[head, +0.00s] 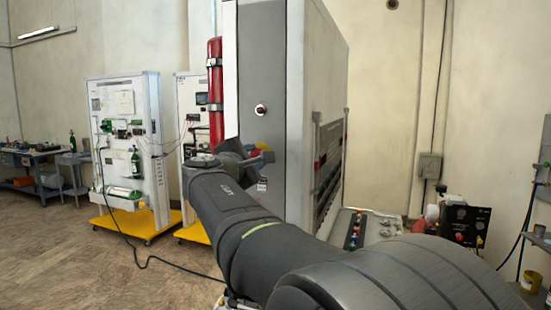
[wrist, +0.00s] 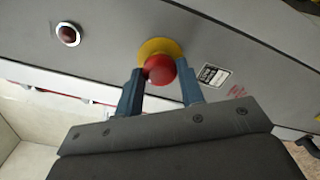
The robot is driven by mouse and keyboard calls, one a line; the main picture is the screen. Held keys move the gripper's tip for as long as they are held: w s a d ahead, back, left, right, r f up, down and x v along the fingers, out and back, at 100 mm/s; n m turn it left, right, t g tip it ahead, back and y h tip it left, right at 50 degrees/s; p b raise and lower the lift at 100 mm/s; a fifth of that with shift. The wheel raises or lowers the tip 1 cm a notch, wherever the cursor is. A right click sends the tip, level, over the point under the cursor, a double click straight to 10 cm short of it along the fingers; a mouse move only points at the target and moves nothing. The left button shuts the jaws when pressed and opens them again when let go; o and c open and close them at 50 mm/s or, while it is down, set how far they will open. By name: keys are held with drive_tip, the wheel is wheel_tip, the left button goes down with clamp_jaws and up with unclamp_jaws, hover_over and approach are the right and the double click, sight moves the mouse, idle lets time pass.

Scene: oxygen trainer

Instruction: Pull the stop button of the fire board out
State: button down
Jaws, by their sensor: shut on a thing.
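The red stop button (wrist: 159,69) sits on a yellow collar (wrist: 160,47) on the grey side panel of the fire board, in the wrist view. My gripper (wrist: 161,85) has its two blue fingers on either side of the red button head, shut on it. In the head view the fire board's grey panel (head: 262,60) stands in the middle, and my gripper (head: 262,156) is at its lower part.
A red lamp (wrist: 68,34) is on the same panel, left of the button in the wrist view. A small white label (wrist: 213,75) is right of the button. A red cylinder (head: 215,95) stands left of the board. White trainer boards (head: 118,100) stand farther left.

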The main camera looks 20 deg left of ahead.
drive_tip(key=shift+s, duration=0.4)
drive_tip(key=c, duration=0.9)
unclamp_jaws()
drive_tip(key=shift+c, duration=0.2)
drive_tip(key=shift+s, duration=0.15)
drive_tip(key=s, duration=1.7)
drive_tip(key=shift+s, duration=0.15)
drive_tip(key=w, duration=1.7)
drive_tip(key=shift+w, duration=0.25)
drive_tip(key=shift+s, duration=0.1)
